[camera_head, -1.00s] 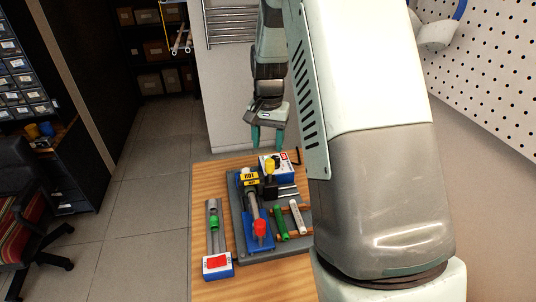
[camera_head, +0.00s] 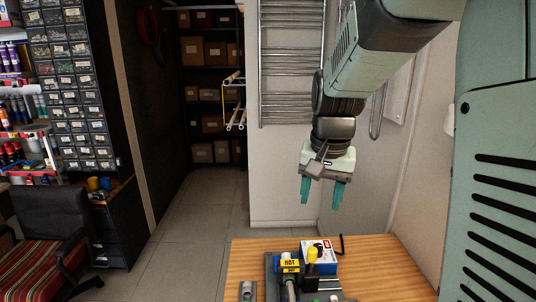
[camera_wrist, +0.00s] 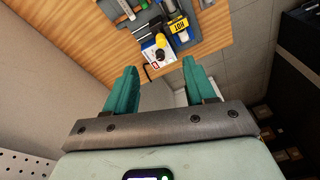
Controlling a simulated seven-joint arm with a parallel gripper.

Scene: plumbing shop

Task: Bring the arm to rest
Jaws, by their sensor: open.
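Nothing is between the fingers. In the wrist view my gripper (camera_wrist: 160,88) also shows its fingers spread and empty, with the bench top (camera_wrist: 105,48) beyond them. My arm comes in from the upper right of the head view.
On the bench are a yellow "HOT" tag (camera_head: 290,266), a yellow-topped part (camera_head: 313,254) and a white-and-blue box (camera_head: 329,257). A metal towel rail (camera_head: 290,62) is on the wall behind. A chair (camera_head: 45,240) stands at left.

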